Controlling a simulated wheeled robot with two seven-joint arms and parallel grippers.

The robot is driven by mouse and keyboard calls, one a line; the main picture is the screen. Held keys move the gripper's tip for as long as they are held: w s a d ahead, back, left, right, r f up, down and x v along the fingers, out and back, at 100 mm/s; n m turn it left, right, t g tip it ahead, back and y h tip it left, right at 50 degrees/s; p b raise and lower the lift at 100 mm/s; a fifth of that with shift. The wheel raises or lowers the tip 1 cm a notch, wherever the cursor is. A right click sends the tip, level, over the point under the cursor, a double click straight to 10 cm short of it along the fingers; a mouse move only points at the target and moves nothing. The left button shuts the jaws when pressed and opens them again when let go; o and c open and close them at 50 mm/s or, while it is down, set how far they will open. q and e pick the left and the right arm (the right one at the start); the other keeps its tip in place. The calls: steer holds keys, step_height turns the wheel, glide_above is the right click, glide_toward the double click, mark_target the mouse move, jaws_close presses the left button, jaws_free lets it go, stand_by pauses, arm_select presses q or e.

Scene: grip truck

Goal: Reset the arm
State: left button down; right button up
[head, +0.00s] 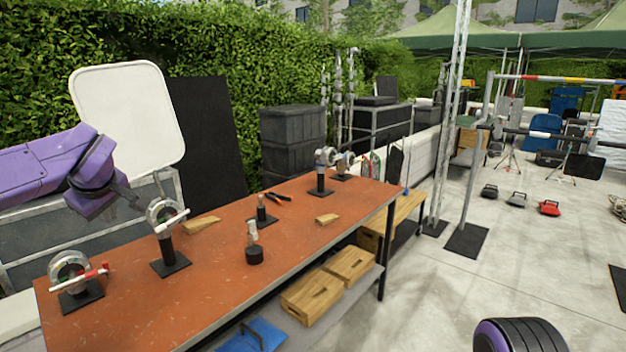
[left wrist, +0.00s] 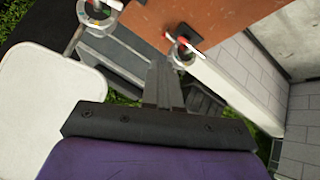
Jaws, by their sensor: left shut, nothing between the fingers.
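My left arm comes in from the left in the head view, purple with a dark wrist. Its gripper (head: 128,197) is above the back left edge of the orange-topped table (head: 212,278), close to a clamp on a stand (head: 166,222). In the left wrist view the gripper's fingers (left wrist: 165,85) are together, with nothing between them. That view also shows the table (left wrist: 220,20) beyond the fingers, with two clamps near its edge. In the head view a rounded purple and black part of mine shows at the bottom right. My right gripper is not in view.
A clamp with a red handle (head: 75,277) stands at the table's left end. Wooden wedges (head: 200,226), pliers (head: 278,197) and small stands are on the table. A white panel (head: 128,112) stands behind my arm. Wooden crates (head: 312,297) sit on the lower shelf.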

arm_select(q)
steer(key=s+d+f+t+y, duration=0.1)
steer(key=s+d+f, duration=0.15)
steer(key=f, duration=0.75)
steer(key=s+d+f+t, duration=0.1)
steer(key=d+f, duration=0.2)
steer(key=f, duration=0.8)
steer(key=s+d+f+t+y, duration=0.1)
steer(key=s+d+f+t, duration=0.15)
steer(key=f, duration=0.75)
steer(key=s+d+f+m+g+h+b, duration=0.1)
steer(key=s+d+f+m+g+h, duration=0.25)
steer(key=s+f, duration=1.3)
steer(key=s+f+m+g, duration=0.2)
steer(key=s+f, duration=0.1)
steer(key=s, duration=0.5)
steer(key=s+f+m+g, duration=0.2)
steer(key=s+f, duration=0.1)
steer(key=s, duration=0.6)
steer(key=shift+s, duration=0.2)
